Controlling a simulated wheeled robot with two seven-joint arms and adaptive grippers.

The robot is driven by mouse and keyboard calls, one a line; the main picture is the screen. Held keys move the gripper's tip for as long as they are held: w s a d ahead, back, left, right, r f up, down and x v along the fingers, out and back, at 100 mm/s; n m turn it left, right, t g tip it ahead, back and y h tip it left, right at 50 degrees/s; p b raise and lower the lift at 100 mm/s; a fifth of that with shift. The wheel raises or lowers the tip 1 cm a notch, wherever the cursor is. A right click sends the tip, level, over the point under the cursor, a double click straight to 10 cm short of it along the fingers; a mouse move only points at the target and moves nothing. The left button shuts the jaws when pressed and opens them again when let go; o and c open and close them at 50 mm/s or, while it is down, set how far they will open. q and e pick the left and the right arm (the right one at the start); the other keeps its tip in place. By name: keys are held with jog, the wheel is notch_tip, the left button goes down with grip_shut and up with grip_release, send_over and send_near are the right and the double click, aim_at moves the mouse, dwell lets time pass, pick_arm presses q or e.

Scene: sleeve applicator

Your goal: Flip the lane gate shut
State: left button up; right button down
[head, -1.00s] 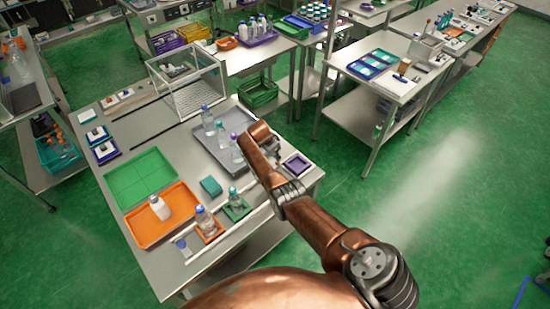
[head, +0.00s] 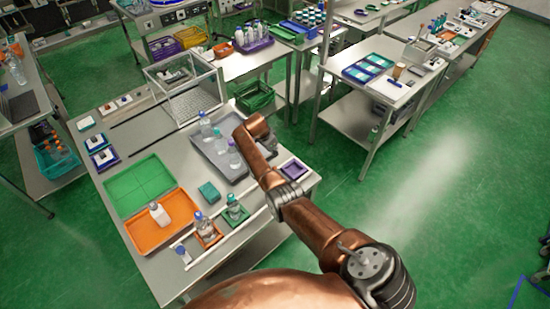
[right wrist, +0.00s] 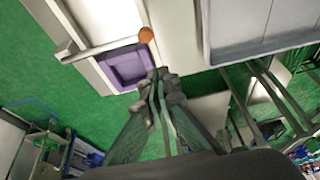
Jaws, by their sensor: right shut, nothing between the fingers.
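In the right wrist view, a pale bar (right wrist: 100,48) with an orange round end (right wrist: 146,34) crosses beside a purple square tray; it looks like the lane gate, but I cannot tell its angle to the lane surely. My right gripper (right wrist: 160,82) is shut and empty, with its fingertips just below the purple tray and apart from the bar. In the head view my right gripper (head: 268,145) is mostly hidden by its own wrist, over the right part of the table near the grey tray. The pale lane rails (head: 238,232) run along the table's front right edge. My left gripper is out of view.
The purple tray (head: 294,169) sits at the table's right corner. Bottles stand in the grey tray (head: 229,172), in the orange tray (head: 142,241) and on small coloured trays by the rails. A clear box (head: 187,90) stands behind. Green floor is free to the right.

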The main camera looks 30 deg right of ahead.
jog(key=v, duration=0.6)
jog(key=shift+w+a+r, duration=0.2)
jog(key=shift+w+r, duration=0.05)
jog(key=shift+r, duration=0.05)
